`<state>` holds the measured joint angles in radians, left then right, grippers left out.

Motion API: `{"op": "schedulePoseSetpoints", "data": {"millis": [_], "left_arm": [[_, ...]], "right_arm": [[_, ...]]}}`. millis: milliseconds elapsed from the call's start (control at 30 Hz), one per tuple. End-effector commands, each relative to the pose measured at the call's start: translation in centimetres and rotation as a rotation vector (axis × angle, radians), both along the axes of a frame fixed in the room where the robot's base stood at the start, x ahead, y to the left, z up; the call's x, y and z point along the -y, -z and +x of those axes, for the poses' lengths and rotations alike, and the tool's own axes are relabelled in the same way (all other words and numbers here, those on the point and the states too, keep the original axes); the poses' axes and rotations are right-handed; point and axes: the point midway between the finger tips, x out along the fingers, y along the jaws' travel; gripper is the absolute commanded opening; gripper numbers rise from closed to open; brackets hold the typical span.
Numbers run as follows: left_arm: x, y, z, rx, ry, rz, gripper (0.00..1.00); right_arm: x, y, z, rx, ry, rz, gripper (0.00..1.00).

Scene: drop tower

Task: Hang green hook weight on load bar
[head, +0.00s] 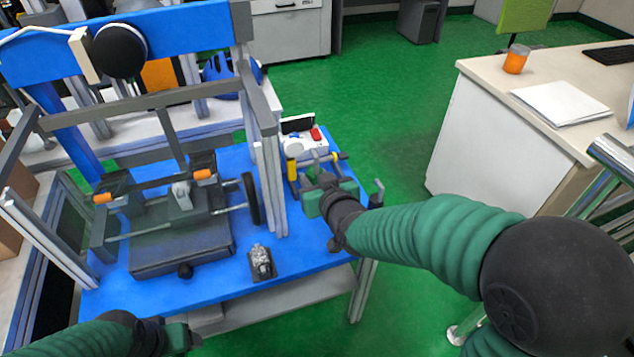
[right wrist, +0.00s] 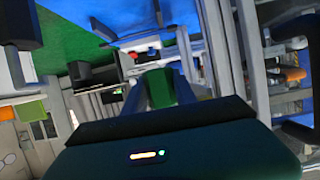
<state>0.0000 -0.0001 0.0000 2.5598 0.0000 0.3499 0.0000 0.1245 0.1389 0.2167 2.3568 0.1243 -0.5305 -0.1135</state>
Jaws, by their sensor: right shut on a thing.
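My right gripper (head: 320,168) is over the right edge of the blue table, beside the drop tower's right uprights. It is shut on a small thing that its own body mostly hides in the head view. In the right wrist view a green piece (right wrist: 183,87) shows between the fingers, which fits the green hook weight; its hook cannot be made out. The drop tower (head: 277,185) stands left of the gripper, apart from it. I cannot tell for sure which of its bars is the load bar. My left gripper (head: 178,338) is at the bottom edge, its fingers unclear.
A white box with a red button (head: 303,140) sits behind my right gripper. A small metallic part on a dark base (head: 261,262) stands on the blue table (head: 215,284). A white desk (head: 490,130) with an orange jar (head: 516,60) is at right. Green floor lies between.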

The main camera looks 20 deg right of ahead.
Motion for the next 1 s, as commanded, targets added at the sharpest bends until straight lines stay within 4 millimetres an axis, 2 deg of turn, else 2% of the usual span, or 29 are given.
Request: {"op": "schedulePoseSetpoints", "data": {"millis": [100, 400, 433, 600, 867, 1000], "left_arm": [[0.0, 0.63, -0.02, -0.001, 0.0, 0.0, 0.71], [0.0, 0.61, -0.01, 0.0, 0.0, 0.0, 0.71], [0.0, 0.6, -0.01, 0.0, 0.0, 0.0, 0.71], [0.0, 0.61, -0.01, 0.0, 0.0, 0.0, 0.71], [0.0, 0.62, -0.01, 0.0, 0.0, 0.0, 0.71], [0.0, 0.16, 0.0, 0.0, 0.0, 0.0, 0.71]], "right_arm": [[-0.02, 0.52, 0.06, 0.005, 0.0, 0.0, 0.0], [-0.01, 0.54, 0.03, 0.005, 0.0, 0.0, 0.0], [-0.01, 0.54, 0.03, 0.005, 0.0, 0.0, 0.34], [0.0, 0.6, 0.02, 0.003, 0.0, 0.0, 0.56], [-0.07, 0.83, -0.05, -0.003, -0.002, 0.0, 0.58], [-0.11, 0.3, 0.16, -0.002, -0.003, 0.0, 0.58]]}}
